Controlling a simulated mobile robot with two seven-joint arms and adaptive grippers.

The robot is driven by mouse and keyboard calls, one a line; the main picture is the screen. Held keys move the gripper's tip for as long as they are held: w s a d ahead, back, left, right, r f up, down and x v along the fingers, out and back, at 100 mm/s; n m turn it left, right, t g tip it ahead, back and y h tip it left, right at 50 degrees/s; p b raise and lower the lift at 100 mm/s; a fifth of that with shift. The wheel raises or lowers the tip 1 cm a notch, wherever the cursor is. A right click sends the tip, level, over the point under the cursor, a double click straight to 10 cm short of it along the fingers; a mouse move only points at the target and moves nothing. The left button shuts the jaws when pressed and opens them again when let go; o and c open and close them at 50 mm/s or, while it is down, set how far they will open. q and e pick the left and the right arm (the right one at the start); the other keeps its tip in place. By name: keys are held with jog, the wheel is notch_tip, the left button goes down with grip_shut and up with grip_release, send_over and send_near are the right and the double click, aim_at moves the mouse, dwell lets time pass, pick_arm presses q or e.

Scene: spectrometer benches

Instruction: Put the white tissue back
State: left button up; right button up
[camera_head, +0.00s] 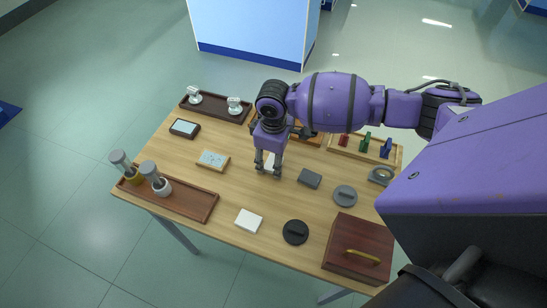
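My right gripper (268,170) points down over the middle of the wooden table, its arm reaching in from the right. Its two fingers stand a little apart, with a small white thing (269,160) between them that looks like the white tissue; the fingers partly hide it. I cannot tell whether it touches the table top. My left gripper is out of view.
A brown tray (205,206) with two capped cylinders is front left; a dark tray (215,107) with white pieces is at the back. A grey block (310,178), grey disc (345,195), black disc (295,232) and lidded brown box (358,248) are to the right. A coloured-piece rack (390,161) is back right.

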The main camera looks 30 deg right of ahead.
jog(key=shift+o, duration=1.4)
jog(key=shift+r, duration=0.1)
notch_tip(320, 180, up, 12)
jog(key=p, duration=0.1)
